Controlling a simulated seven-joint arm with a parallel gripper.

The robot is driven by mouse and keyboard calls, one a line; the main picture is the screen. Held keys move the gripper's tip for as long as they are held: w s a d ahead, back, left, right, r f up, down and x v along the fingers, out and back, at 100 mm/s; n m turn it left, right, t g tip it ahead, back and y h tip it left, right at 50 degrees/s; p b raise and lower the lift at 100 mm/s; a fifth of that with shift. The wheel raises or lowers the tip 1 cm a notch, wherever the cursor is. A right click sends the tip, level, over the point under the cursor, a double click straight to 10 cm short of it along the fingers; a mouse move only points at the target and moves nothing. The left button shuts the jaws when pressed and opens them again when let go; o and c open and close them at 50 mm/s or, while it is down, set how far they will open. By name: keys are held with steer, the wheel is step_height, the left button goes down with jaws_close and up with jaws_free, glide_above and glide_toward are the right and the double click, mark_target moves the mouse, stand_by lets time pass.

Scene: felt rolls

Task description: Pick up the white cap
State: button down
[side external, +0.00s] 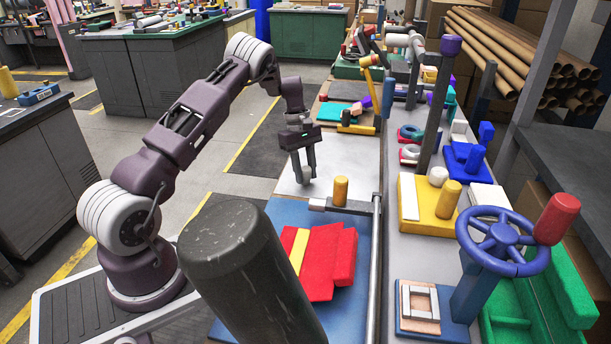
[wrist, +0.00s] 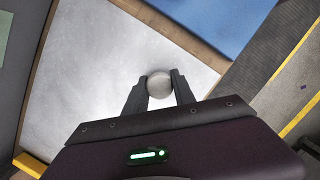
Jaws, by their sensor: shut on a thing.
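The white cap (wrist: 159,84) is a small round pale piece between the two fingers of my gripper (wrist: 160,92) in the wrist view. In the side external view, my gripper (side external: 305,178) points down over the white board (side external: 340,160), and the cap (side external: 306,174) shows as a pale spot at the fingertips. My gripper is shut on the cap. I cannot tell whether the cap touches the board or hangs just above it.
A yellow cylinder (side external: 340,190) stands close to the right of my gripper. Red felt pieces (side external: 330,262) lie on the blue mat (side external: 365,240) nearer the camera. A large dark cylinder (side external: 240,270) blocks part of the foreground. The white board around my gripper is mostly clear.

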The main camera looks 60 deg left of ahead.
mark_target(305, 168)
steer(key=shift+r, duration=0.1)
steer(key=shift+d+v, duration=0.25)
steer(key=shift+v, duration=0.85)
steer(key=shift+d+v, duration=0.3)
steer(key=shift+v, duration=0.8)
steer(key=shift+d+v, duration=0.25)
steer(key=shift+v, duration=0.85)
